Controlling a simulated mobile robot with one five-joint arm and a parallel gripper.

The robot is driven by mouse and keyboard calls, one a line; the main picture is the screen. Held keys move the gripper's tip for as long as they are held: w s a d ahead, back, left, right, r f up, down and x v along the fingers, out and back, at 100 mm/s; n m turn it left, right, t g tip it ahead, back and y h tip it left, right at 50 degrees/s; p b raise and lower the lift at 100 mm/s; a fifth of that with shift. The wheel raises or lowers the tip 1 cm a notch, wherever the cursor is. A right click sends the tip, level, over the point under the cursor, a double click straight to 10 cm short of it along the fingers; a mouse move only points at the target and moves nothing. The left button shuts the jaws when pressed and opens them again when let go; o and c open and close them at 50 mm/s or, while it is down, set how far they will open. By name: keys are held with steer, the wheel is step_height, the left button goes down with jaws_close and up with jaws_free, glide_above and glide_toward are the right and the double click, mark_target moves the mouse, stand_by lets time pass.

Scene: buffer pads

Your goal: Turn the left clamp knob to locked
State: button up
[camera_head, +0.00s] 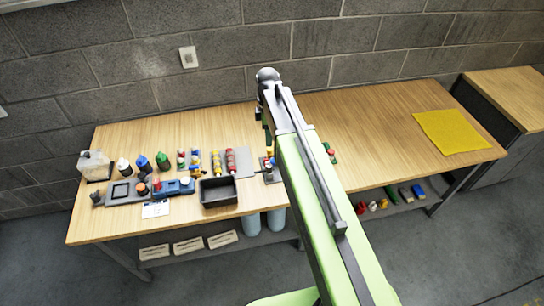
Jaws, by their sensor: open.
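Another small green fixture with a red top (330,153) shows just right of the arm. I cannot tell for sure which parts are the clamp knobs, or how the left one is turned. My green and grey arm reaches up over the bench from the bottom right. My gripper (267,136) hangs dark below the arm's far end, mostly hidden. It is open, and I see nothing held in it.
A black tray (235,202), several bottles (142,163), a blue tool (173,187) and a white card (155,210) stand on the wooden bench's left half. A yellow cloth (452,131) lies at the right. The bench between arm and cloth is clear.

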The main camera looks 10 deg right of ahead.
mark_target(269, 166)
step_height(269, 166, down, 18)
steer(key=b, duration=1.7)
steer(key=shift+s+b, duration=0.1)
steer(key=shift+b, duration=0.25)
steer(key=shift+r, duration=0.1)
steer(key=shift+r, duration=0.1)
steer(key=shift+c, duration=0.2)
